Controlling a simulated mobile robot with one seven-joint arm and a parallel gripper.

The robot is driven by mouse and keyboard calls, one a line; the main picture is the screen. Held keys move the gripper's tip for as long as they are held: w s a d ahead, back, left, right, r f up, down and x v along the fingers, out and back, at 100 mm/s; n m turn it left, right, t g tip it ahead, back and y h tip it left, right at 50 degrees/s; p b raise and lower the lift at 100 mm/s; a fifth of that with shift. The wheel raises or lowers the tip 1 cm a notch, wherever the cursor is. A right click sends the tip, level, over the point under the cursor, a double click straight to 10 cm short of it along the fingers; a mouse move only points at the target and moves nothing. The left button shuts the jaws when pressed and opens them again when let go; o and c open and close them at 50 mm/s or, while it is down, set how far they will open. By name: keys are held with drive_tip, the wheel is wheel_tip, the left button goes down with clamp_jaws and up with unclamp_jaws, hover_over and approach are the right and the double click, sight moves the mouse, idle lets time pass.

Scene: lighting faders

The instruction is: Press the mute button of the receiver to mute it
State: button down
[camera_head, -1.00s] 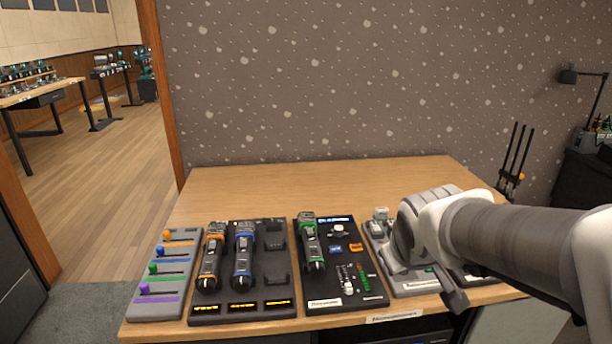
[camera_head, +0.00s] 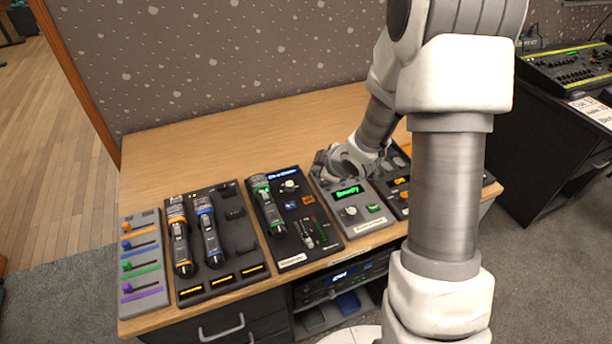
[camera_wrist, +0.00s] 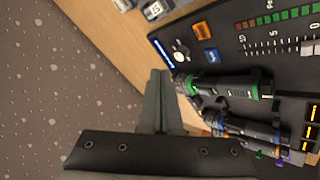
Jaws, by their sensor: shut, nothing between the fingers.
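A black panel (camera_head: 283,238) with a lit blue display (camera_head: 283,174) stands on the desk; I take it for the receiver, but its label is too small to read. It carries a white knob (camera_head: 289,186), a blue button (camera_head: 291,205), an orange button (camera_head: 308,199), a fader and a green-ringed microphone (camera_head: 263,200). I cannot tell which button is mute. In the wrist view the blue button (camera_wrist: 212,55) and orange button (camera_wrist: 203,30) lie right of my gripper (camera_wrist: 160,76). My gripper is shut and empty, apart from the buttons, beyond the panel's display edge. In the head view my wrist hides its fingertips.
Left of the panel is a charger base (camera_head: 233,235) with two microphones, then a grey fader board (camera_head: 145,275). Right of it stands a grey unit (camera_head: 352,213) with a green display, then another dark unit (camera_head: 398,190). The desk (camera_head: 190,150) behind is bare.

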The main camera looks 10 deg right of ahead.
sight(312, 201)
drive_tip(key=shift+w+a+f+n+y+p, duration=0.4)
drive_tip(key=shift+a+f+y+p, duration=0.05)
drive_tip(key=shift+a+y+p, duration=0.1)
wheel_tip(312, 201, down, 9)
drive_tip(key=b, duration=0.7)
drive_tip(key=shift+r+b, duration=0.1)
drive_tip(key=shift+b, duration=0.2)
idle(1.6)
drive_tip(key=shift+f+b, duration=0.45)
drive_tip(key=shift+f+b, duration=0.3)
drive_tip(key=shift+b, duration=0.05)
idle(0.5)
idle(0.3)
drive_tip(key=shift+r+p, duration=0.6)
drive_tip(key=shift+r, duration=0.2)
